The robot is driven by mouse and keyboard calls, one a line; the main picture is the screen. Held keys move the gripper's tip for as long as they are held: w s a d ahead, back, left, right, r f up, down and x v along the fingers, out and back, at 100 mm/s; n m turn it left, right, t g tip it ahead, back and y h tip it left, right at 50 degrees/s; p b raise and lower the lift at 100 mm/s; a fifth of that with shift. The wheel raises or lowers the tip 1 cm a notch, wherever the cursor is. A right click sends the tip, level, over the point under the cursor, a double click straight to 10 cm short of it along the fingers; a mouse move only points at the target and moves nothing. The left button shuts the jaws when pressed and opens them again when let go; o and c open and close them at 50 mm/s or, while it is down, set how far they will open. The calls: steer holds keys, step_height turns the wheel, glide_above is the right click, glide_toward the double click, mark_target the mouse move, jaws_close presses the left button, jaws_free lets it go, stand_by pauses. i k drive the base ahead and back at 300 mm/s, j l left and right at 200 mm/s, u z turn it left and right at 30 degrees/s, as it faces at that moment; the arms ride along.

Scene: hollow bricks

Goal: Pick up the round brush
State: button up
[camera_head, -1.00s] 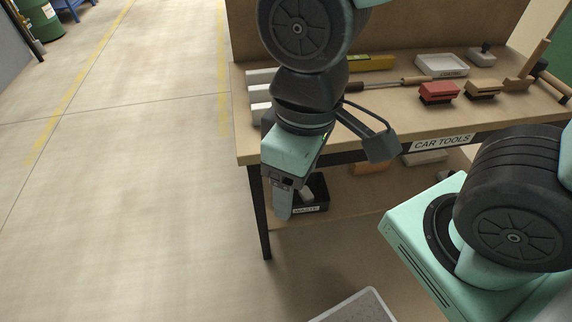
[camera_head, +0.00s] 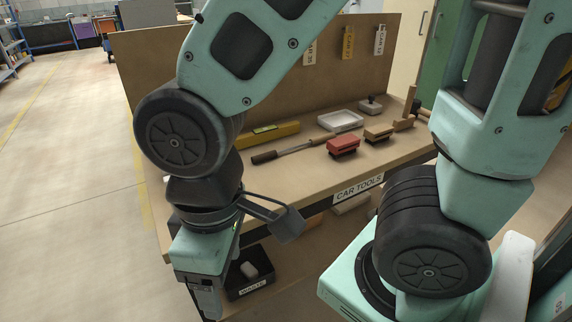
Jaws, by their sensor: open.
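I cannot tell for certain which tool is the round brush. A long thin tool (camera_head: 300,149) with a dark handle lies on the bench top (camera_head: 283,185). A red block-shaped brush (camera_head: 343,144) and a tan one (camera_head: 379,133) sit to its right. A small grey piece with a dark knob (camera_head: 371,104) stands further back. My gripper (camera_head: 207,303) hangs pointing down in front of the bench's front edge, below the top and empty as far as I see. It is open, though its fingertips are small and partly cut off by the frame's bottom.
A yellow level (camera_head: 268,133) and a white tray (camera_head: 340,121) lie at the back. A wooden tool (camera_head: 406,117) stands at the right end. A dark waste bin (camera_head: 250,283) sits under the bench. My arm hides the bench's left part. Open floor (camera_head: 70,190) is at left.

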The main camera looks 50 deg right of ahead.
mark_target(296, 147)
steer(key=u, duration=10.4)
steer(key=i, duration=0.05)
